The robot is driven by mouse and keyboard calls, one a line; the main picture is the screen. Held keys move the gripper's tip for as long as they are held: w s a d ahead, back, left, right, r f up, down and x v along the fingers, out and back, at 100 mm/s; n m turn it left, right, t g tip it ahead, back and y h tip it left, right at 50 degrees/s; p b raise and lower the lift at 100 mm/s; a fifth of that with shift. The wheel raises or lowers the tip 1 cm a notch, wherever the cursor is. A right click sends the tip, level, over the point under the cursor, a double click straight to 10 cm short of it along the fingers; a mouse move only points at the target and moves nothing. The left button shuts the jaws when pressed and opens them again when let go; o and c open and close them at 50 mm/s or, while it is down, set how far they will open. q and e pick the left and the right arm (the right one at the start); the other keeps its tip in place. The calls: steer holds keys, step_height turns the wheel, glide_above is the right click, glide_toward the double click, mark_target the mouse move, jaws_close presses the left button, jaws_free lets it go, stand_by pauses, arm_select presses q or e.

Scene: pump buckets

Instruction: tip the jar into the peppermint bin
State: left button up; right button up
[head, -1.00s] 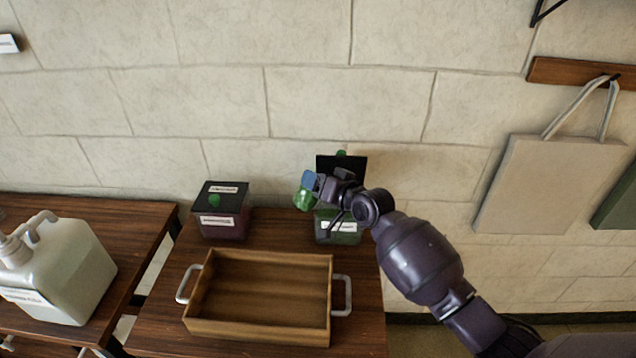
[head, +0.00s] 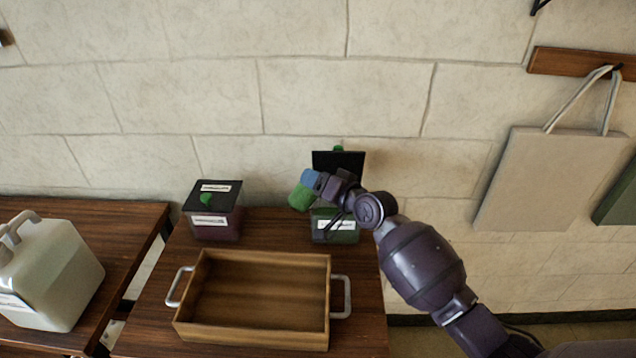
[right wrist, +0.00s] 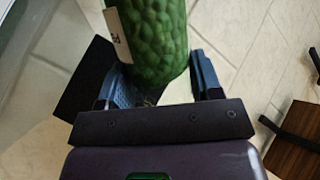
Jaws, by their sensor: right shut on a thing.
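My right gripper (head: 312,181) is shut on a dark green jar with a bumpy surface (head: 300,197). In the right wrist view the jar (right wrist: 155,38) sits between the fingers (right wrist: 163,88), with part of a pale label showing. The gripper holds the jar tilted, at the upper left of a small green bin (head: 345,236). This bin's black lid (head: 340,163) stands raised at the back. Its label is too small to read, and my gripper hides part of its opening. Whether anything is leaving the jar cannot be seen. My left gripper is not in view.
A dark red bin (head: 215,228) with a shut black lid and green knob stands to the left. A wooden tray with metal handles (head: 253,334) lies in front on the table (head: 150,318). A white pump container (head: 60,280) stands on the left table. The wall is close behind.

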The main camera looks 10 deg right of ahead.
steer(key=shift+f+m+b, duration=0.55)
steer(key=shift+m+b, duration=0.05)
steer(key=shift+b, duration=0.15)
steer(key=shift+f+m+y+b, duration=0.3)
steer(key=shift+m+y+b, duration=0.2)
steer(key=shift+m+b, duration=0.2)
steer(key=shift+m+t+b, duration=0.4)
steer(key=shift+m, duration=0.1)
steer(key=m, duration=0.2)
steer(key=r+m, duration=0.1)
steer(key=shift+w+d+m+t+y, duration=0.1)
steer(key=shift+d+m+t+y, duration=0.2)
steer(key=shift+d+t, duration=0.1)
steer(key=m, duration=0.2)
steer(key=m+t+b, duration=0.1)
steer(key=shift+d+r, duration=0.25)
steer(key=shift+r, duration=0.15)
steer(key=shift+w+d+r+m+t, duration=0.1)
steer(key=shift+m+t, duration=0.05)
steer(key=shift+m, duration=0.35)
steer(key=shift+d+r+m+t, duration=0.1)
steer(key=shift+m+t, duration=0.05)
steer(key=shift+m, duration=0.35)
